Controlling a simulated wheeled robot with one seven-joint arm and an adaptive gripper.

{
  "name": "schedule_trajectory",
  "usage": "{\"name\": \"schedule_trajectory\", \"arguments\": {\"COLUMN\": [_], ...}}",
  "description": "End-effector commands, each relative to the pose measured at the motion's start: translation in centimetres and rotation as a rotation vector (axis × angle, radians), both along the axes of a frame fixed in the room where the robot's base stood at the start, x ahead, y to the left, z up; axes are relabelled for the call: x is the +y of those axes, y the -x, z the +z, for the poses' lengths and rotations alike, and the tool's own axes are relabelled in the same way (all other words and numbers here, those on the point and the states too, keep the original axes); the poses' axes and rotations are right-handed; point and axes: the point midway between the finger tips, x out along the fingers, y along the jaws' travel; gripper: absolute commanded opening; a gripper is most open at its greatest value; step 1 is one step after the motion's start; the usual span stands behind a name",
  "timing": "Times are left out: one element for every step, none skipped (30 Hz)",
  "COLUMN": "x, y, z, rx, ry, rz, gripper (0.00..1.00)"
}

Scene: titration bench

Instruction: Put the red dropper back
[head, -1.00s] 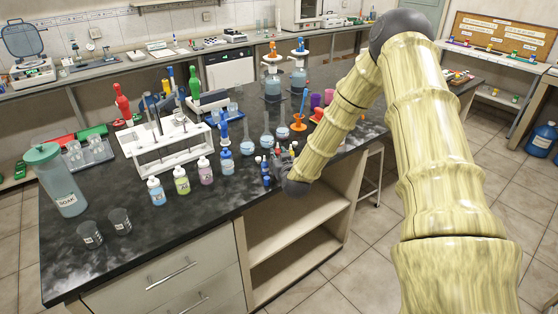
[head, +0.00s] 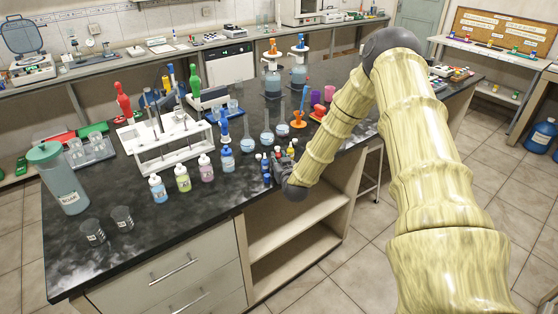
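Small bottles or droppers with coloured tops (head: 277,151), one of them red, stand in a tight cluster at the bench's front edge, right of the middle in the head view. I cannot tell for sure which is the red dropper. A larger red-topped tool (head: 123,101) stands upright at the left, behind the white rack. My gripper (head: 276,168) is low at the front edge, right by the small cluster. Its fingers are tiny and partly hidden by my wrist and the coloured items, so I cannot see whether they hold anything.
The white rack (head: 165,145) stands left of centre with dropper bottles (head: 183,178) in front. Flasks (head: 267,136) stand just behind my gripper. A SOAK jug (head: 62,180) and two small beakers (head: 122,218) are at the left.

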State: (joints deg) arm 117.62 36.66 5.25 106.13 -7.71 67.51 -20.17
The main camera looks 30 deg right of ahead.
Motion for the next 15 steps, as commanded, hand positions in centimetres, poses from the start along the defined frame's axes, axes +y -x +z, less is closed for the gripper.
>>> {"name": "schedule_trajectory", "arguments": {"x": [0.0,0.0,0.0,-0.01,-0.01,-0.01,-0.01,-0.01,-0.01,0.0,0.0,-0.01,-0.01,-0.01,-0.01], "y": [0.0,0.01,0.0,0.01,0.01,0.01,0.01,0.01,0.01,0.02,0.02,0.01,0.02,0.01,0.02], "z": [-0.15,-0.24,-0.36,-0.26,-0.22,-0.22,-0.22,-0.22,-0.22,-0.22,-0.22,-0.22,-0.21,-0.19,-0.11], "rx": [0.0,0.0,0.0,0.0,0.0,0.0,0.0,0.0,0.0,0.0,0.0,0.0,0.0,0.0,0.0], "ry": [0.0,0.0,0.0,0.0,0.0,0.0,0.0,0.0,0.0,0.0,0.0,0.0,0.0,0.0,0.0], "rz": [0.0,0.0,0.0,0.0,0.0,0.0,0.0,0.0,0.0,0.0,0.0,0.0,0.0,0.0,0.0], "gripper": [0.22,0.22,0.22,0.3,0.35,0.35,0.35,0.35,0.35,0.35,0.35,0.35,0.35,0.35,0.35]}}
